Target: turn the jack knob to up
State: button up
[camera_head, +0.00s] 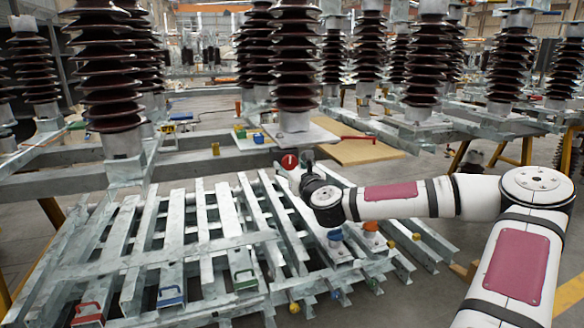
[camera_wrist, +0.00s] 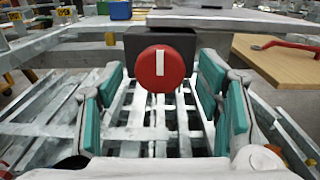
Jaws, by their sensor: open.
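The jack knob (camera_wrist: 160,68) is a round red disc on a dark block (camera_wrist: 187,43), straight ahead in the wrist view. Its short white mark stands vertical, from near the upper rim to about the middle. In the head view the knob (camera_head: 289,161) shows small and red at the edge of the grey steel frame, just beyond my gripper (camera_head: 298,175). My gripper also shows in the wrist view (camera_wrist: 160,90), open, with teal pads to the left and right of the knob. The pads do not appear to touch it. In the head view my wrist hides part of the gripper.
Galvanised steel bars (camera_head: 185,245) lie stacked below. Red, blue and green handles lie at the front left. A wooden board (camera_head: 355,150) with a red handle (camera_head: 358,138) is behind to the right. Tall brown insulators (camera_head: 296,70) stand along the frame.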

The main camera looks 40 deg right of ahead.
jog(key=c, duration=1.2)
